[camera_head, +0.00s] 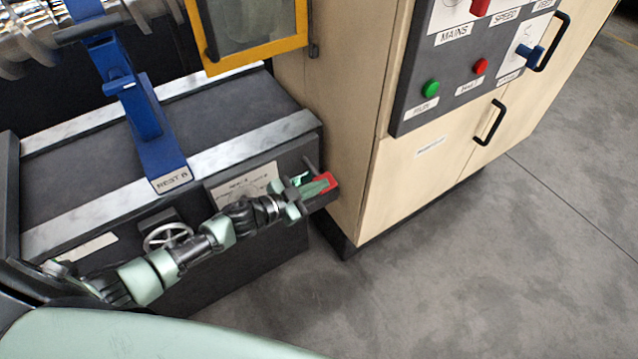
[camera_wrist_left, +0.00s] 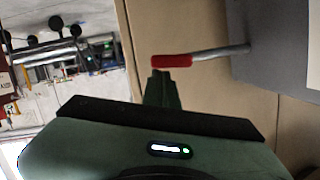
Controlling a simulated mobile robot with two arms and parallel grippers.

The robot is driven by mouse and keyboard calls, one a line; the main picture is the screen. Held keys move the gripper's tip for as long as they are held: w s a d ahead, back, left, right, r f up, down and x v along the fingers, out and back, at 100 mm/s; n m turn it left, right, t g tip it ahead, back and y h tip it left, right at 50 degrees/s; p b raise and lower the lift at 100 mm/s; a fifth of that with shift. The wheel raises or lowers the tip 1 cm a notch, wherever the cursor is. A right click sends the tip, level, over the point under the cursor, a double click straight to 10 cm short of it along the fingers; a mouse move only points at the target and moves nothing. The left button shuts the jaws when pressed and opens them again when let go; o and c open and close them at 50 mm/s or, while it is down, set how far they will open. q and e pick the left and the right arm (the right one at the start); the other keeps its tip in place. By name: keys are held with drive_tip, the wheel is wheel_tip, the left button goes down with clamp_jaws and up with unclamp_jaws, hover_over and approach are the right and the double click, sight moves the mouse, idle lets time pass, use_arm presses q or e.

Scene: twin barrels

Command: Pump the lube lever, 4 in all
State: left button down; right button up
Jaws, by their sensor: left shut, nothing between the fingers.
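The lube lever shows as a metal rod with a red grip (camera_wrist_left: 172,61) in the left wrist view, reaching out from a dark grey face at the right. In the head view its red grip (camera_head: 329,179) is at the front right corner of the dark machine bed. My left gripper (camera_head: 318,187) is shut and empty, with its tips right at the red grip. In the left wrist view the closed fingertips (camera_wrist_left: 161,76) are just below the left end of the grip. I cannot tell whether they touch it. My right gripper is not in view.
A handwheel (camera_head: 167,237) sits on the machine front behind my left arm. A blue rest (camera_head: 142,108) stands on the bed. A wooden cabinet (camera_head: 345,120) with a control panel (camera_head: 445,90) stands close right of the gripper. The grey floor in front is clear.

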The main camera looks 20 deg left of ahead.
use_arm(q)
drive_tip(key=b+v, duration=0.1)
drive_tip(key=v, duration=0.9)
drive_tip(key=shift+s+d+r+b, duration=0.15)
drive_tip(key=shift+d+r+b, duration=0.1)
drive_tip(key=shift+r+b, duration=0.15)
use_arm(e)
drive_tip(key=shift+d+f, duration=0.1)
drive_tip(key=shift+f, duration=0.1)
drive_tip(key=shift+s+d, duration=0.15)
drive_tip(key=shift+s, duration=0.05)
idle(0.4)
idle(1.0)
